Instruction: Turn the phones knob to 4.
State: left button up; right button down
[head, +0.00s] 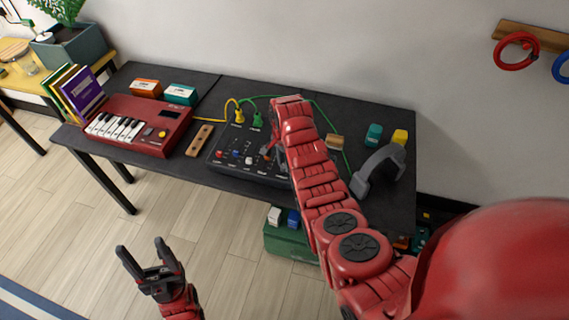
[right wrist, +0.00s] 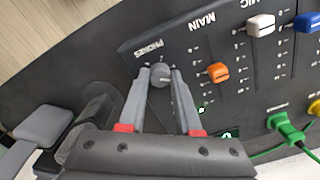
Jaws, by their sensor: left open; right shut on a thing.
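The dark mixer (head: 221,158) lies on the black table, partly hidden behind my right arm in the head view. The grey phones knob (right wrist: 160,77) sits at the mixer's corner beside the printed word PHONES in the right wrist view. My right gripper (right wrist: 160,72) has one finger on each side of the knob and is shut on it. I cannot make out the knob's pointer or which number it faces. In the head view the knob is hidden by my arm. My left gripper (head: 148,265) is open and empty, low over the floor, away from the table.
An orange fader (right wrist: 218,72) under MAIN is close to the knob; white (right wrist: 261,25) and blue faders stand farther off. A green plug (right wrist: 285,127) with its cable is nearby. A red keyboard (head: 130,145) stands left.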

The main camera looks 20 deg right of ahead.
jog(key=m, duration=0.5)
jog(key=shift+m, duration=0.3)
dwell(0.4)
jog(key=c, duration=0.6)
grip_release()
jog(key=shift+r, duration=0.1)
